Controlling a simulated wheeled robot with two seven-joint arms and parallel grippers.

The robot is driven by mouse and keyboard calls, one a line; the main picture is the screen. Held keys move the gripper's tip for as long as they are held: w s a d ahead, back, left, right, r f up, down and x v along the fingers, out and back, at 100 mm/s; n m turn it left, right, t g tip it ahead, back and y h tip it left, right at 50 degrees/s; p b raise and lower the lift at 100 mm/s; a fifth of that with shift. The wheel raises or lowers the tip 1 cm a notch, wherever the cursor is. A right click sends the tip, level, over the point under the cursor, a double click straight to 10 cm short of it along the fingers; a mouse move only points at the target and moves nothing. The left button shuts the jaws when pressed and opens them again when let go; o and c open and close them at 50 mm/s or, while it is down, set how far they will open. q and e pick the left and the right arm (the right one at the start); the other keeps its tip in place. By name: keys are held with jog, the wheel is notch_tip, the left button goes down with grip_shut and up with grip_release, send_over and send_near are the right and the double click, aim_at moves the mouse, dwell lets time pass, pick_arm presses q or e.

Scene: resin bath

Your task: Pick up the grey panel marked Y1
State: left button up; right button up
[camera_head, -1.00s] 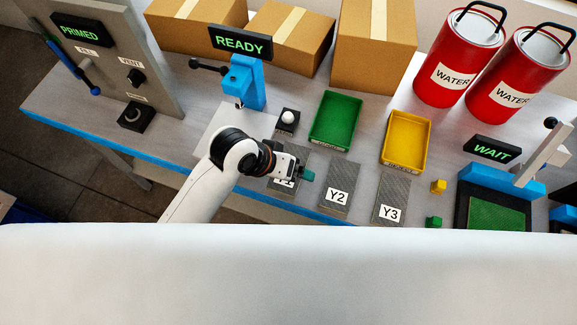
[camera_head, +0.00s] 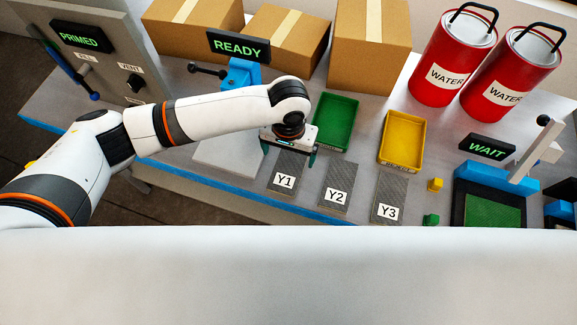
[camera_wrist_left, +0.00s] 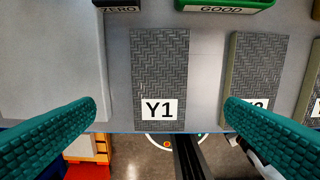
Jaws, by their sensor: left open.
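The grey panel marked Y1 (camera_head: 286,176) lies flat on the table near its front edge, left of panel Y2 (camera_head: 336,188) and panel Y3 (camera_head: 389,201). My left gripper (camera_head: 289,150) is open and empty above the far part of Y1 and hides some of it in the head view. In the left wrist view, the woven grey Y1 panel (camera_wrist_left: 161,75) lies between the two green fingertips, with its label toward the table edge. The fingers are apart from it. My right gripper is not in view.
A green tray (camera_head: 316,127) and a yellow tray (camera_head: 403,163) stand behind the panels. A pale plate (camera_head: 222,160) lies left of Y1, and the blue READY device (camera_head: 243,75) stands behind it. Small yellow (camera_head: 435,184) and green blocks (camera_head: 431,219) lie right of Y3.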

aim_at(289, 168)
pick_arm(q)
notch_tip(289, 168, down, 3)
jog(key=shift+r, duration=0.1)
jog(key=f, duration=0.1)
jog(key=f+p, duration=0.1)
jog(key=f, duration=0.2)
jog(key=shift+w+f+p, duration=0.1)
jog(key=shift+w+p, duration=0.15)
jog(key=shift+p, duration=0.15)
jog(key=shift+f, duration=0.5)
jog(key=c, duration=1.1)
